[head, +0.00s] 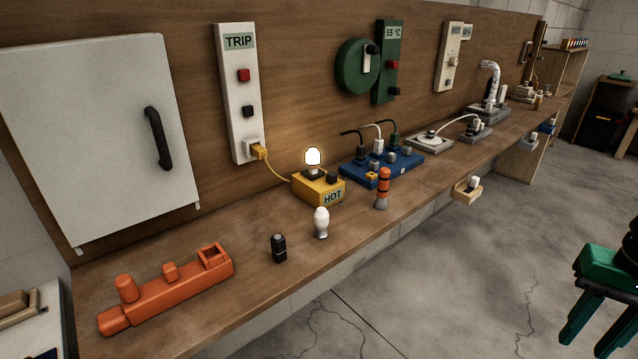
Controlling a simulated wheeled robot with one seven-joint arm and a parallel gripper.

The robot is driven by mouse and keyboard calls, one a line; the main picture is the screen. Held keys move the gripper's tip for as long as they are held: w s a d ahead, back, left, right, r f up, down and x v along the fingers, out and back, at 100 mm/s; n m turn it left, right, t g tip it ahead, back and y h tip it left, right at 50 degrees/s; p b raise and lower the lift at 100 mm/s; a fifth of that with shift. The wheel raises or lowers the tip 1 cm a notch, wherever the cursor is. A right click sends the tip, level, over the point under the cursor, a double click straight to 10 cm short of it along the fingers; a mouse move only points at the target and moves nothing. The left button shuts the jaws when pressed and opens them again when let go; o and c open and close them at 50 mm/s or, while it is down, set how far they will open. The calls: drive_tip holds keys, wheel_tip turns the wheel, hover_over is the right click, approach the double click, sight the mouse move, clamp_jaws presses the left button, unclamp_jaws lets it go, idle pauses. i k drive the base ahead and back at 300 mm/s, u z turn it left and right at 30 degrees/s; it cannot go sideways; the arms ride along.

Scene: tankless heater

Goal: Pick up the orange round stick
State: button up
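An orange round stick (384,181) with dark bands and a greyish lower end stands upright near the front edge of the wooden bench (225,305). It is in front of the blue power strip (405,168) and right of the yellow box marked HOT (318,190). My gripper (585,345), green and black, is at the lower right edge of the head view, over the floor and well away from the stick. Its two green fingers point down, apart, with nothing visible between them. Part of it is cut off by the frame.
Near the stick stand a white bulb (321,222) and a small black cylinder (279,248). An orange fixture (168,290) lies at the left. A small wooden tray (467,190) juts from the bench's front edge. Open floor lies between bench and gripper.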

sight(380, 203)
drive_tip(key=u, duration=0.55)
drive_tip(key=i, duration=1.1)
drive_tip(key=u, duration=0.2)
